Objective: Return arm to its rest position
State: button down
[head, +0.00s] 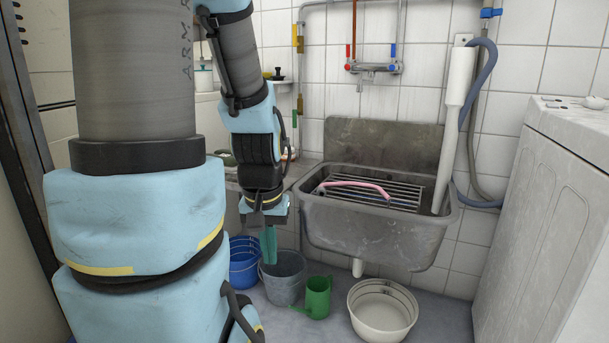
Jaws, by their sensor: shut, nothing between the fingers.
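My arm, with light blue covers and grey and black links, fills the left of the head view. My gripper (268,246) points down, its teal fingers shut with nothing between them. In the picture it overlaps the grey metal bucket's rim; I cannot tell how far above or in front of the bucket it is. My upper arm hides much of the left side.
A stone sink (372,235) with a wire rack (405,194) and pink tube (362,185) is on the tiled wall. Below stand a blue bucket (243,265), grey bucket (285,283), green watering can (317,297) and white basin (383,312). A white washing machine (545,220) stands right.

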notch_tip(320, 180, up, 29)
jog(key=p, duration=2.7)
jog(key=shift+r, duration=0.2)
jog(key=c, duration=1.5)
grip_release()
jog(key=shift+f, duration=0.1)
